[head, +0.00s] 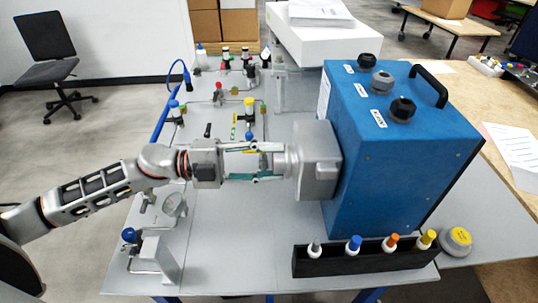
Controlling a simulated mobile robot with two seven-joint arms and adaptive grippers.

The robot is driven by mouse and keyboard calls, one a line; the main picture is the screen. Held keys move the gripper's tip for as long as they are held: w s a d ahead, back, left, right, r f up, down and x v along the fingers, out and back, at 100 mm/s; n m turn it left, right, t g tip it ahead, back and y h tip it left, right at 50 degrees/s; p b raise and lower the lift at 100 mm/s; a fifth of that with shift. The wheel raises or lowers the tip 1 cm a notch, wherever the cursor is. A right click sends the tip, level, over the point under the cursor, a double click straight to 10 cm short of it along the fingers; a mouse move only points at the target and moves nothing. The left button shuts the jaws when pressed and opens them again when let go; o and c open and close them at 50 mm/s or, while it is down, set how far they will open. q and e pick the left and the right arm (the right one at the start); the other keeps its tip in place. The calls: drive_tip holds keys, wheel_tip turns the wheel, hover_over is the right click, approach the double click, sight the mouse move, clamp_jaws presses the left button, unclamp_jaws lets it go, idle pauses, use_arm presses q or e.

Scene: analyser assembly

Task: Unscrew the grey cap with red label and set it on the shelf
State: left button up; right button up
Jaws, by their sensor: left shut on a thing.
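My left gripper (277,162) reaches in from the left, its fingers closed around a round grey cap (292,163). The cap sits against a grey housing (317,160) on the left side of the blue analyser box (400,150). The cap's face points toward the gripper, and I cannot see a red label on it. A second round grey cap with a yellow label (456,240) lies on the grey surface to the right of the box's front corner. No red-labelled cap shows elsewhere. I cannot tell which surface is the shelf. My right gripper is not in view.
A black rack (318,263) with several colour-capped vials stands in front of the box. Black and grey knobs (402,109) and a handle (429,86) top the box. Valves and a gauge (174,204) stand left. Clear grey tabletop (235,245) lies below my gripper.

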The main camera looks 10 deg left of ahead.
use_arm(q)
drive_tip(key=n+p, duration=0.7)
drive_tip(key=n, duration=1.3)
drive_tip(key=shift+a+f, duration=0.1)
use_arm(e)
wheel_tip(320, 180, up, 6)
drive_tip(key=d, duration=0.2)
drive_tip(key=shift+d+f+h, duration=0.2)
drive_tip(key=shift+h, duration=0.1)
use_arm(q)
drive_tip(key=o, duration=1.3)
drive_tip(key=shift+c, duration=0.2)
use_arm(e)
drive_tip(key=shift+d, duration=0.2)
